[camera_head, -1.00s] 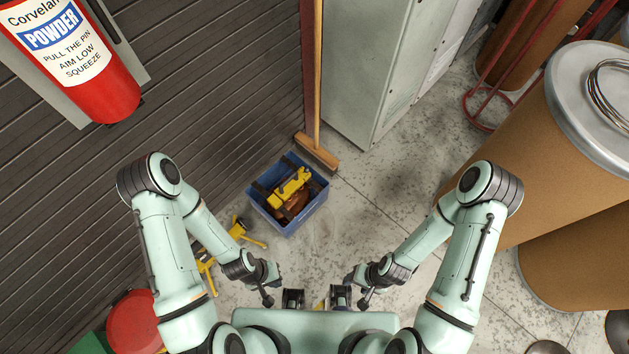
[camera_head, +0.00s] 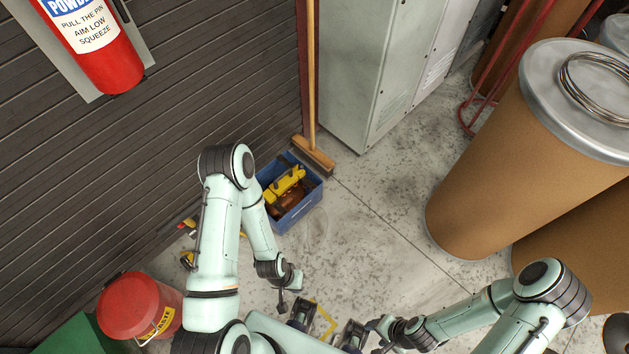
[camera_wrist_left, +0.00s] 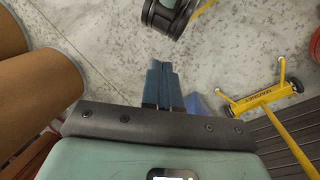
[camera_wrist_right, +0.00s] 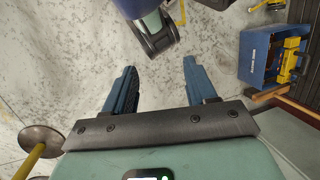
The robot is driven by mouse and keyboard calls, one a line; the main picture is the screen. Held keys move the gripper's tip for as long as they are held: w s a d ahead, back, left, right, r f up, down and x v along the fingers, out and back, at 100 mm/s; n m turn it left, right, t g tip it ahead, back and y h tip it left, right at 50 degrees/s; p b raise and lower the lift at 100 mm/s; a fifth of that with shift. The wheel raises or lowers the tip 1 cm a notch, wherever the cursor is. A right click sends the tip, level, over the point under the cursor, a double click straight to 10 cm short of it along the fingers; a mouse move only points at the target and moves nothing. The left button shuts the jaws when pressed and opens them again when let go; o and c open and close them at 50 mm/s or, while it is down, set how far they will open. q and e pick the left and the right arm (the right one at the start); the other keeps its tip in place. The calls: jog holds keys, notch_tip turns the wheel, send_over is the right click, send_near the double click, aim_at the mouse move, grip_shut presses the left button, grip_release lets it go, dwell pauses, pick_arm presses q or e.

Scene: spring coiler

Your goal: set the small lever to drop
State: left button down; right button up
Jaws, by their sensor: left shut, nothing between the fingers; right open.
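I see no small lever and no spring coiler in any of the views. My left gripper (camera_wrist_left: 163,78) is shut and empty, its blue fingers together above the concrete floor. It shows small in the head view (camera_head: 293,282). My right gripper (camera_wrist_right: 160,72) is open and empty, its blue fingers spread over bare floor. In the head view it is low at the right of centre (camera_head: 376,332), partly hidden by its own wrist. Neither gripper touches anything.
A blue crate (camera_head: 304,211) with yellow and brown items stands by the slatted wall, near a broom (camera_head: 313,155) and a grey cabinet (camera_head: 362,75). Large brown drums (camera_head: 480,170) stand right. A red bin (camera_head: 132,305) is at lower left. The middle floor is clear.

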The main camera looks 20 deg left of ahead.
pick_arm(q)
jog(key=w+a+f+m+t+y+b, duration=0.2)
jog(key=w+a+f+m+t+b, duration=0.15)
jog(key=w+a+f+b, duration=0.65)
jog(key=w+a+f+m+t+y+b, duration=0.35)
jog(key=w+f, duration=0.25)
jog(key=f, duration=0.7)
jog(key=w+a+f+m+t+b, duration=0.2)
jog(key=w+a+m+b, duration=0.1)
jog(key=w, duration=0.3)
jog(key=w+a+f+m+t+b, duration=0.1)
jog(key=w+a+f+m+b, duration=0.15)
jog(key=w, duration=0.35)
jog(key=w+a+r+m+t+b, duration=0.1)
jog(key=w+r+m+t+b, duration=0.2)
jog(key=w+m, duration=0.3)
jog(key=w+t+b, duration=0.1)
jog(key=w, duration=0.2)
jog(key=shift+w+r+y, duration=0.15)
jog(key=shift+r+y, duration=0.2)
jog(key=shift+r, duration=0.05)
pick_arm(e)
jog(key=d+f, duration=0.2)
jog(key=f, duration=1.2)
jog(key=s+d+f+m+h, duration=0.1)
jog(key=d+f, duration=0.2)
jog(key=f, duration=1)
jog(key=shift+s+f, duration=0.15)
jog(key=shift+f, duration=0.25)
